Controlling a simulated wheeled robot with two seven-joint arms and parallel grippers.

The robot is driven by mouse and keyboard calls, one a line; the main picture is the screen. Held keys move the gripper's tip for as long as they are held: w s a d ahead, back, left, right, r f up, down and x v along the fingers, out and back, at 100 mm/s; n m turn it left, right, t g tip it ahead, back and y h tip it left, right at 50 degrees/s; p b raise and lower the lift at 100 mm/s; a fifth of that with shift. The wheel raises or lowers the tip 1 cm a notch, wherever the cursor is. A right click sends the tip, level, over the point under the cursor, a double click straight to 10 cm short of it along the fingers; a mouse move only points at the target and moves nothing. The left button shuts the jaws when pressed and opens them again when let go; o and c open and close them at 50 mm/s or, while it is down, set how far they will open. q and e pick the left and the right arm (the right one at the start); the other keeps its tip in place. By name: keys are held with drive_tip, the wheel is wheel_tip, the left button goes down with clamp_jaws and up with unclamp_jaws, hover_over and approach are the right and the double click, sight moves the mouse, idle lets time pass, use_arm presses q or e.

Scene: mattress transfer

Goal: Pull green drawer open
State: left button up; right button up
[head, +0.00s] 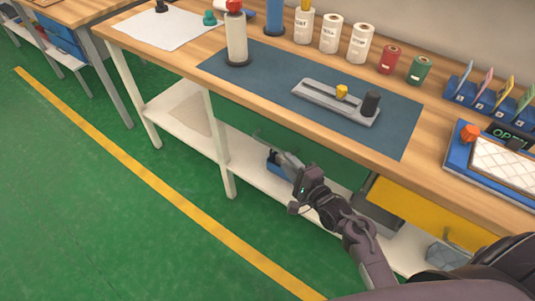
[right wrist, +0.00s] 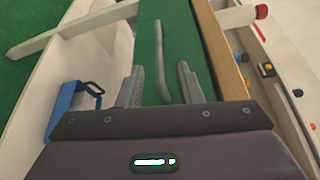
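The green drawer (head: 243,121) is a dark green front under the workbench's front edge, left of the yellow drawer. It also shows in the right wrist view (right wrist: 182,32), with its grey bar handle (right wrist: 159,45) running lengthwise. My right gripper (head: 284,163) is below the bench edge at the drawer front. In the right wrist view its two fingers (right wrist: 160,88) are apart, with the near end of the handle between them. I cannot tell whether they touch the handle. The drawer looks closed. My left gripper is not in view.
The yellow drawer (head: 430,217) is to the right. A white lower shelf (head: 180,112) runs below, with a blue item (right wrist: 67,108) near my gripper. The wooden workbench (head: 140,40) carries a blue mat, bottles and a tool tray. Green floor in front is clear.

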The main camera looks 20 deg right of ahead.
sight(277, 150)
drive_tip(key=x, duration=0.7)
drive_tip(key=shift+f, duration=0.15)
drive_tip(key=shift+c, duration=0.4)
clamp_jaws()
